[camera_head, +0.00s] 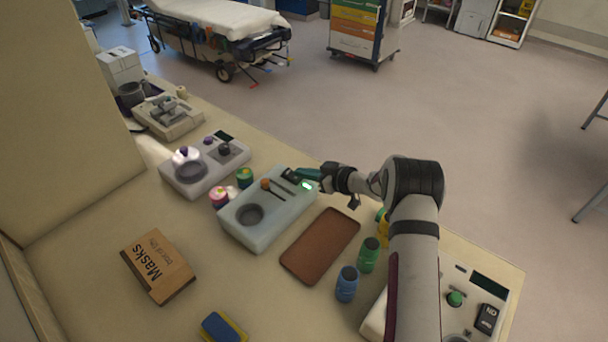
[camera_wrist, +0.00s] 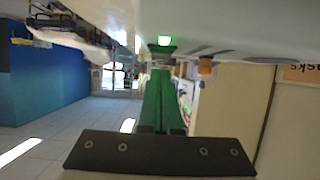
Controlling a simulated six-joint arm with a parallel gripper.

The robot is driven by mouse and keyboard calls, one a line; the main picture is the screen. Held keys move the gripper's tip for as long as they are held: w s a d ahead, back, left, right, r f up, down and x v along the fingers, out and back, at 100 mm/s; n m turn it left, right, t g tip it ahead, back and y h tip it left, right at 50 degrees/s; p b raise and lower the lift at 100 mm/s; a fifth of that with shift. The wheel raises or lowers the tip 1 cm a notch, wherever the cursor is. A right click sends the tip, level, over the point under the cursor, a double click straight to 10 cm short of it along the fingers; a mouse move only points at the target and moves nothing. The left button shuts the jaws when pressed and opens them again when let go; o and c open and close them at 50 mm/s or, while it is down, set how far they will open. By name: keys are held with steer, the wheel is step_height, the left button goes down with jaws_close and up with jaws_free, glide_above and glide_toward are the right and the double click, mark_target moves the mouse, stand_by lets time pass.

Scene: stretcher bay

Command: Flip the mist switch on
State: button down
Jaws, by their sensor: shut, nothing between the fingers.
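A pale grey-white device (camera_head: 252,228) stands on the counter, with a dark round recess (camera_head: 249,214), an orange-knobbed lever (camera_head: 266,184) and a lit green light (camera_head: 306,185). My gripper (camera_head: 297,175) is at the far right corner of this device, fingers close to its top edge beside the light. In the wrist view my green fingers (camera_wrist: 161,72) are together and empty, and a lit green square (camera_wrist: 165,41) glows just beyond their tips. I cannot read any mist label, and the fingers and wrist partly hide that corner. Whether the fingers touch a switch is unclear.
A brown tray (camera_head: 320,245) lies right of the device. Blue (camera_head: 347,284) and green (camera_head: 368,255) jars stand near my arm. Another grey device (camera_head: 205,164) is behind left; a masks box (camera_head: 157,265) lies front left. The counter's front middle is mostly clear.

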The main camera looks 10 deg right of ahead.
steer(key=r, duration=0.3)
steer(key=shift+s+d+r, duration=0.15)
steer(key=shift+d+r, duration=0.05)
steer(key=shift+r, duration=0.05)
steer(key=s+d+r, duration=0.1)
steer(key=s+d, duration=0.6)
steer(key=shift+s+r, duration=0.15)
steer(key=shift+r, duration=0.05)
